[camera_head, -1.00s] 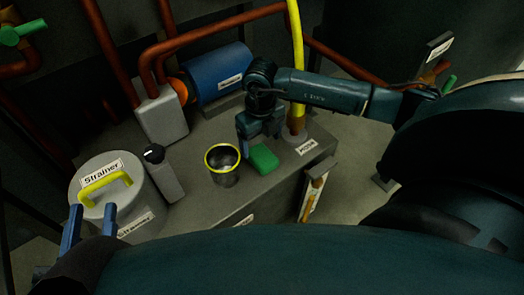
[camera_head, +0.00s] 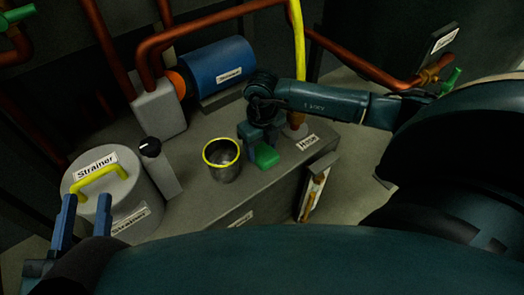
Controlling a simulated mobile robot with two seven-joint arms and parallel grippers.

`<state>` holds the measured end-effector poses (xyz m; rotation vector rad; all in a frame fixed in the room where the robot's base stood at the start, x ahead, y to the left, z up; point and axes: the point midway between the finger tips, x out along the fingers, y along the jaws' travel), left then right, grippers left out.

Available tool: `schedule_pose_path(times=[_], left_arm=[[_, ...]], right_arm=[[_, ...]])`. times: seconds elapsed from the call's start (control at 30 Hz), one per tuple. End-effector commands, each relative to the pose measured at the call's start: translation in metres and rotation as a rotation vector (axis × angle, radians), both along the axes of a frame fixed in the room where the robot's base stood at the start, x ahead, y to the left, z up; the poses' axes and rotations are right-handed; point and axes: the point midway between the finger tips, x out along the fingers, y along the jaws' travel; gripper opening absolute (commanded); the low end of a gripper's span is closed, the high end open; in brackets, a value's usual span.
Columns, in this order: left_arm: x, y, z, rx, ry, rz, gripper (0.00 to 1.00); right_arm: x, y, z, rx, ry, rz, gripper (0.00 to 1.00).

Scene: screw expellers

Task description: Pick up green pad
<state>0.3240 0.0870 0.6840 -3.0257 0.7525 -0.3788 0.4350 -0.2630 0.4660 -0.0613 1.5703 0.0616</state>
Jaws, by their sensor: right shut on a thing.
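The green pad (camera_head: 266,156) lies at the top of the grey block, just right of the metal cup. My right gripper (camera_head: 258,146) reaches in from the right and points down at the pad. Its fingers are shut on the pad and cover its upper left part. I cannot tell whether the pad is clear of the surface. My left gripper (camera_head: 84,222) is at the lower left, in front of the strainer.
A metal cup with a yellow rim (camera_head: 222,160) stands close left of the pad. The strainer (camera_head: 103,188) with a yellow handle is at the left. A blue motor (camera_head: 218,72) and a yellow hose (camera_head: 297,40) stand behind. The grey block's top (camera_head: 205,200) is bare in front of the cup.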

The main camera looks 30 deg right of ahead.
Motion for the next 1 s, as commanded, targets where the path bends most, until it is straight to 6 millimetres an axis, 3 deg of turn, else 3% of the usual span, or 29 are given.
schedule_pose_path(times=[0.17,0.47,0.7,1.0], left_arm=[[0.000,0.000,-0.004,0.004,0.010,0.001,0.34],[-0.001,0.001,-0.003,0.008,0.013,0.004,0.34],[0.000,0.004,0.011,0.048,-0.009,0.023,0.34],[-0.001,0.007,-0.001,0.102,0.015,0.047,0.34]], right_arm=[[0.000,0.000,0.000,0.000,0.000,0.000,0.33],[0.001,0.000,0.007,0.000,-0.002,0.000,0.32],[0.001,0.000,0.053,0.000,-0.004,0.000,0.32],[0.001,0.000,0.097,0.000,-0.003,0.000,0.32]])
